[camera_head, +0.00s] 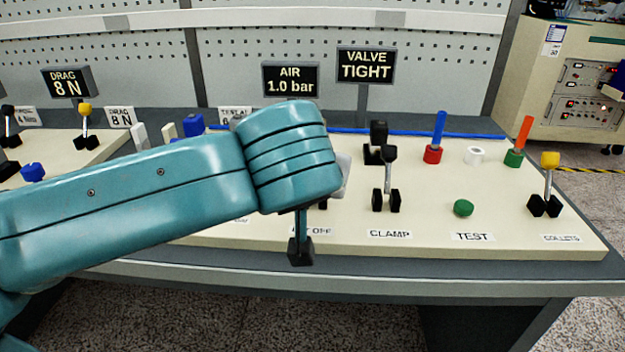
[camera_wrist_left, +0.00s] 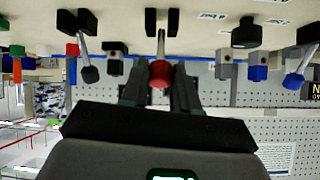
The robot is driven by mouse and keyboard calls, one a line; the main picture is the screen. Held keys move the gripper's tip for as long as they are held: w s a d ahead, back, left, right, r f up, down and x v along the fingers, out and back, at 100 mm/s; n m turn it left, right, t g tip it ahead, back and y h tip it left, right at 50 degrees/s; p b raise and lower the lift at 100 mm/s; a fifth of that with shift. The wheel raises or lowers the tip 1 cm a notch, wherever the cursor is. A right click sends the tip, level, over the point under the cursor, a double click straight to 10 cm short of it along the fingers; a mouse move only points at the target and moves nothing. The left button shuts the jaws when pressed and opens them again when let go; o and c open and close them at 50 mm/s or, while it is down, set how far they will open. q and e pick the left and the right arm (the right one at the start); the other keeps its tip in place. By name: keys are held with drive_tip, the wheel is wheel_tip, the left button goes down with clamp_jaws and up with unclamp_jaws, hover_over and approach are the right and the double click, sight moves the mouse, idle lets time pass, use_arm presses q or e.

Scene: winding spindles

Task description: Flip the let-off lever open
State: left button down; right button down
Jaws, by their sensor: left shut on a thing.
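The let-off lever has a red ball knob (camera_wrist_left: 160,74) on a thin metal stem between two black base blocks. My left gripper (camera_wrist_left: 160,88) has its dark fingers on either side of this knob in the left wrist view and is shut on it. In the head view my left arm hides the lever, and only part of its label (camera_head: 311,231) shows at the panel's front edge. My right gripper is in neither view.
The black-knobbed clamp lever (camera_head: 389,165) stands just right of my left gripper. Further right are a green button (camera_head: 463,208) and the yellow-knobbed collets lever (camera_head: 549,175). The air sign (camera_head: 290,80) and the valve sign (camera_head: 366,65) rise behind.

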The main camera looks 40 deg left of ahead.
use_arm(q)
drive_tip(key=shift+s+d+f, duration=0.1)
drive_tip(key=shift+s+f, duration=0.05)
drive_tip(key=shift+f, duration=0.15)
drive_tip(key=c, duration=1)
unclamp_jaws()
drive_tip(key=shift+o, duration=0.7)
drive_tip(key=shift+r, duration=0.1)
drive_tip(key=shift+r, duration=0.1)
drive_tip(key=p+v, duration=0.4)
drive_tip(key=v, duration=1.2)
drive_tip(key=shift+s+d, duration=0.1)
